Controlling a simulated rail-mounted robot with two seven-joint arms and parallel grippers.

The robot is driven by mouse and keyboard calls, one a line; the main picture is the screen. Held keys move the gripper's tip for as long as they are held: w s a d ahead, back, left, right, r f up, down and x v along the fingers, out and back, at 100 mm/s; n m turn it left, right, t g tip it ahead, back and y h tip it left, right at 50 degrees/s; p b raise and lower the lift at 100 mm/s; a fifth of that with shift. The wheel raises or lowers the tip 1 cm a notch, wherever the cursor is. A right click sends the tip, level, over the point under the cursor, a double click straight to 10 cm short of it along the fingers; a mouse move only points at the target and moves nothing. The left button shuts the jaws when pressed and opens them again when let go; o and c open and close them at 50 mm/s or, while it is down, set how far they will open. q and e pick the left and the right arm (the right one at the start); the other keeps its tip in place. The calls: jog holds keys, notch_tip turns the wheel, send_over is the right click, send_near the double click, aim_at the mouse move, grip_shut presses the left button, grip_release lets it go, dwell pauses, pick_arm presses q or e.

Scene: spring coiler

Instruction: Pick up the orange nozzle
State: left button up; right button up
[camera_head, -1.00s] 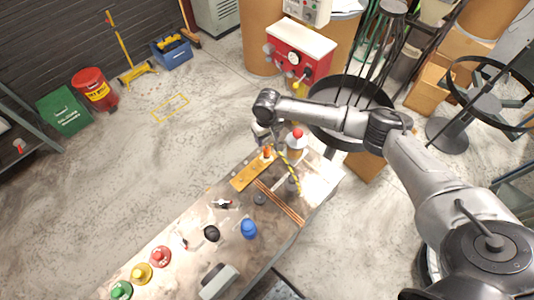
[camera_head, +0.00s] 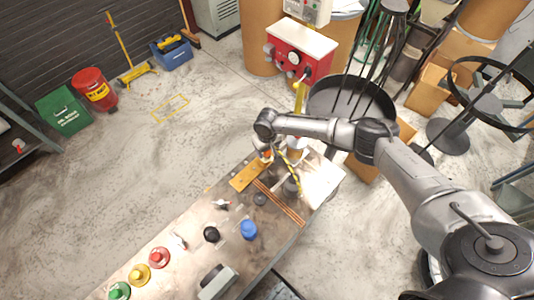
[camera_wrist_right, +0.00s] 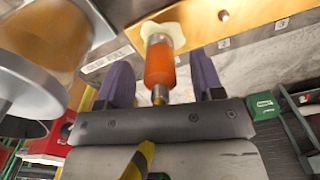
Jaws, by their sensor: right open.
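The orange nozzle (camera_wrist_right: 160,65) stands on a wooden board in the right wrist view, with a pale disc at one end and a metal tip at the other. My right gripper (camera_wrist_right: 163,80) is open, with one purple finger on each side of the nozzle. Gaps show between the nozzle and both fingers. In the head view, the nozzle (camera_head: 267,156) is a small orange spot at the far end of the board (camera_head: 246,178), partly hidden by my right gripper (camera_head: 265,148). My left gripper is not in view.
The workbench (camera_head: 185,215) holds a blue knob (camera_head: 249,229), a black knob (camera_head: 211,234) and red, yellow and green buttons. A red control box (camera_head: 300,48) stands beyond the bench.

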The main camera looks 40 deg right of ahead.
grip_shut()
notch_tip(320, 180, up, 13)
jog(key=p, duration=0.4)
jog(key=shift+p, duration=0.3)
dwell(0.7)
jog(key=shift+f, duration=0.1)
